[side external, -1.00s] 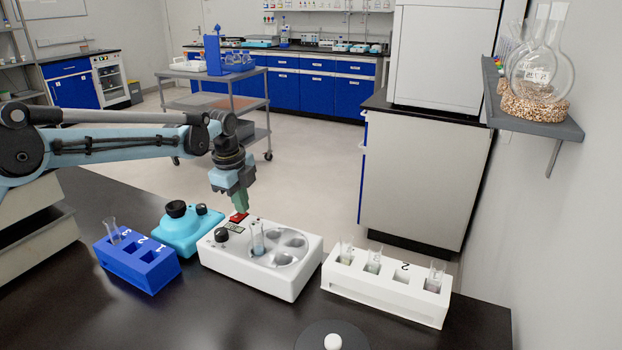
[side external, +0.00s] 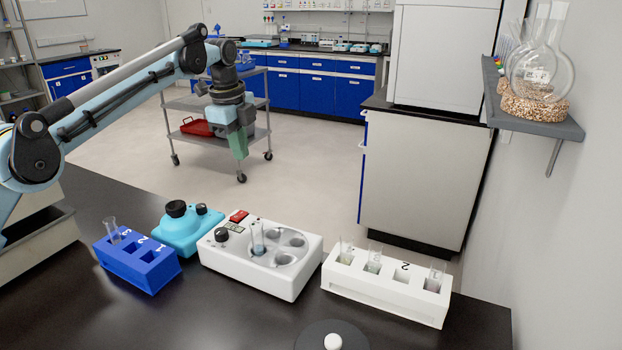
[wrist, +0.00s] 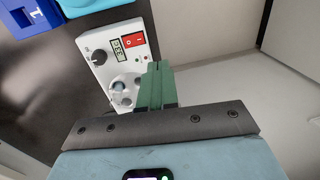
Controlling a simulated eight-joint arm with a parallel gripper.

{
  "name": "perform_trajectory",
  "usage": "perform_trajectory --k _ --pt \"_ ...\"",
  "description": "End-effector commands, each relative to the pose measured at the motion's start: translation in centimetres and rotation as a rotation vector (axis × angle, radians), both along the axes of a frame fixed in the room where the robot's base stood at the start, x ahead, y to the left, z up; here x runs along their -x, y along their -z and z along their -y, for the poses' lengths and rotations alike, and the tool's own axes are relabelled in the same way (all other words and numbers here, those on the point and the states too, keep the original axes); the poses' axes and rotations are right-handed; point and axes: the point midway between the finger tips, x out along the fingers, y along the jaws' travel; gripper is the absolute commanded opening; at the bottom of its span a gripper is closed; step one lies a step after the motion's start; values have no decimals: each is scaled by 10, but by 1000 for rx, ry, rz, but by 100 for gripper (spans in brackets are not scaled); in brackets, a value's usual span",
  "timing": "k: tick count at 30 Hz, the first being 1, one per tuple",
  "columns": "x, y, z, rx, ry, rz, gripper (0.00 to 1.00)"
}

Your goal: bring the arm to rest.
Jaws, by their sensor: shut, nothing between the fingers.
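My gripper (side external: 238,146) hangs in the air well above the white device, pointing down, with its green fingers together and nothing between them. In the wrist view my gripper (wrist: 157,70) is also seen with its fingers closed together. The white device (side external: 290,283) stands on the black bench (side external: 190,320) and has a red switch (side external: 239,216), a dark knob and round wells. One tube (side external: 258,238) stands in a well of it. In the wrist view the red switch (wrist: 133,41) lies beyond my fingertips, apart from them.
A blue rack (side external: 138,270) with one tube and a light-blue device (side external: 188,232) stand left of the white device. A white rack (side external: 385,298) with several tubes is on the right. A dark round plate (side external: 312,340) is at the front. The air around my gripper is clear.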

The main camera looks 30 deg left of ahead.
Motion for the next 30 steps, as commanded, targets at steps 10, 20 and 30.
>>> perform_trajectory --k 10,20,30 --pt "1 -16 0 3 -21 7 0" --pt "39 -48 1 67 -335 103 0" --pt "112 -53 3 194 -725 216 0"
